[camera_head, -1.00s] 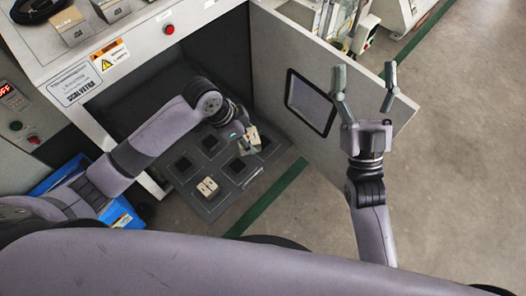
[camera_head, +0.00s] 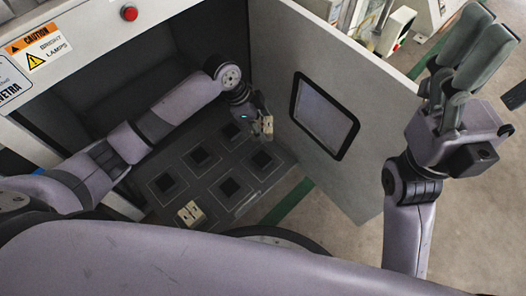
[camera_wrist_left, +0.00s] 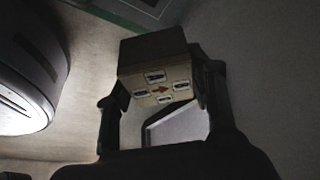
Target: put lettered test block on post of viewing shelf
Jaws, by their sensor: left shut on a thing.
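My left gripper (camera_head: 258,122) is shut on a small tan lettered test block (camera_head: 267,125), held above the right part of the grey viewing shelf (camera_head: 226,145). A second tan block (camera_head: 190,213) sits at the shelf's near left place. The other places show dark squares; post details are too small to tell. My right gripper (camera_head: 478,55) is open and empty at the upper right.
The shelf lies at the bottom of an open cabinet. Its open door (camera_head: 325,70), with a dark-framed window (camera_head: 323,115), stands just right of the left gripper. A red button (camera_head: 129,13) and warning label (camera_head: 38,47) are on the cabinet front.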

